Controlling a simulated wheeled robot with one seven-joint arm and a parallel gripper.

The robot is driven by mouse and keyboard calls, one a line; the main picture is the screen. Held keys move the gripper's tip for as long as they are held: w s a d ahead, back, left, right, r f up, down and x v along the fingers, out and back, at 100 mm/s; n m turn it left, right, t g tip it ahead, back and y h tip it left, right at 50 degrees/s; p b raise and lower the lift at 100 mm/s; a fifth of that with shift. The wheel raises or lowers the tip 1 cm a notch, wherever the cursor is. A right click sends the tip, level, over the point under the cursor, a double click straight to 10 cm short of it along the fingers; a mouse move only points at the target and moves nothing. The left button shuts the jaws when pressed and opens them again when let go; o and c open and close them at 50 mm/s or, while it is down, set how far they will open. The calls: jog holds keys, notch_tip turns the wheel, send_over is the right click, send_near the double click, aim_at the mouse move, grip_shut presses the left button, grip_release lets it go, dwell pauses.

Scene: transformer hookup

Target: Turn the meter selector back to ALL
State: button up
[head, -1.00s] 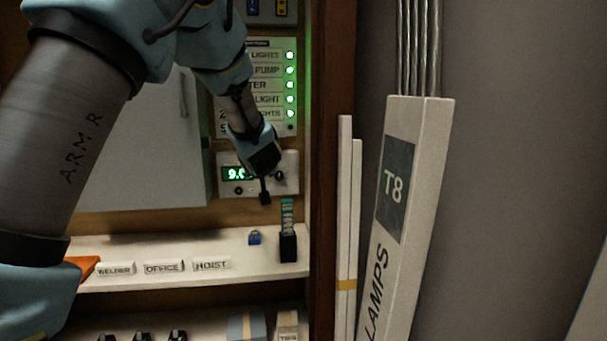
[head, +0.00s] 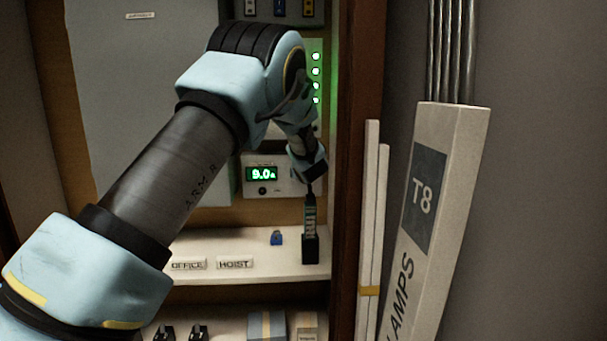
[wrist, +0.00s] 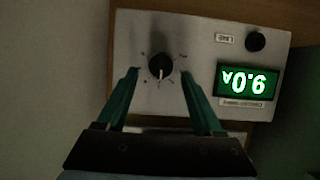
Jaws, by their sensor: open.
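The meter (head: 255,181) is a pale panel on the cabinet's back wall with a green display reading 9.0 A. In the wrist view the meter panel (wrist: 190,50) appears upside down. Its black round selector knob (wrist: 160,66) has a light pointer mark and small marks around it, too small to read. My gripper (wrist: 156,86) is open, its two green fingers on either side of and just short of the knob, apart from it. In the head view my gripper (head: 312,190) is in front of the meter's right side and hides the selector.
A second black knob (wrist: 255,40) sits by the LINE label. The T8 lamps box (head: 450,190) leans at the right, beyond the wooden post (head: 350,150).

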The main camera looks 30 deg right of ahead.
jog(key=shift+w, duration=0.1)
jog(key=shift+c, duration=0.2)
grip_shut()
dwell(0.4)
